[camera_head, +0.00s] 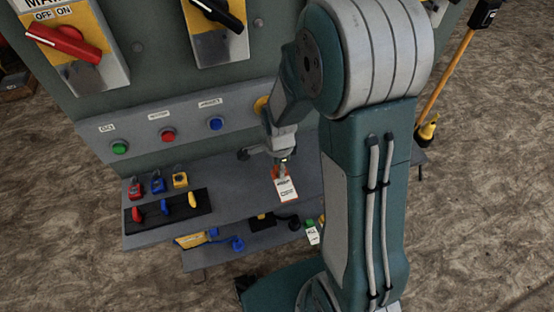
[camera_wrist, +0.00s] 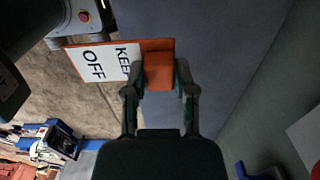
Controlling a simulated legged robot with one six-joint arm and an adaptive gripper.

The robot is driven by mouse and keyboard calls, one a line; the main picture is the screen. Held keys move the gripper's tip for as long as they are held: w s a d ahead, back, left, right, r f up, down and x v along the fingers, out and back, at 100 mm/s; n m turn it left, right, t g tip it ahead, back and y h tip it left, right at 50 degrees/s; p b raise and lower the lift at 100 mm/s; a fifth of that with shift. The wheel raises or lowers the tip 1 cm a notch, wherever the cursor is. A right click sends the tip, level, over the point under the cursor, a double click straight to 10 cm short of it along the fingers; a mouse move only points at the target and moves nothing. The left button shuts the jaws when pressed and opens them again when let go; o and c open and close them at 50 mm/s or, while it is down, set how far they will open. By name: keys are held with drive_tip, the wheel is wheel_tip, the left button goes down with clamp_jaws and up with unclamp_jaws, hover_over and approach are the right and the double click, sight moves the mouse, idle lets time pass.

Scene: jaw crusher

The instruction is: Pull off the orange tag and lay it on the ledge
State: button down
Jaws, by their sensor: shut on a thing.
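The orange tag (camera_head: 285,188) has a white label and hangs below my gripper (camera_head: 283,160) in the head view, in front of the grey ledge (camera_head: 235,205). In the wrist view my gripper (camera_wrist: 159,80) is shut on the orange tag's orange block (camera_wrist: 158,68), one finger on each side. Its white plate (camera_wrist: 99,62), reading "KEEP OFF", sticks out to the left. The ledge surface lies behind the tag. I cannot tell whether the tag touches the ledge.
Red, blue and yellow padlocks (camera_head: 157,183) and a black tray (camera_head: 167,209) with small coloured items occupy the ledge's left part. The ledge between these and the tag is bare. A button panel (camera_head: 170,130) rises behind. A lower shelf (camera_head: 215,257) holds more items, and a green tag (camera_head: 312,232) hangs nearby.

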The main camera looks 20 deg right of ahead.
sight(279, 180)
drive_tip(key=shift+f, duration=3.5)
drive_tip(key=shift+f, duration=0.45)
drive_tip(key=shift+c, duration=1.7)
unclamp_jaws()
wheel_tip(279, 180, up, 12)
drive_tip(key=shift+r, duration=0.15)
drive_tip(key=s+r+n+t, duration=0.2)
drive_tip(key=s+r+n, duration=0.5)
drive_tip(key=r+n, duration=0.2)
drive_tip(key=s+r+n+t, duration=0.3)
drive_tip(key=s+r+n, duration=0.4)
drive_tip(key=r, duration=0.5)
drive_tip(key=shift+n+t, duration=0.3)
drive_tip(key=shift+n, duration=0.7)
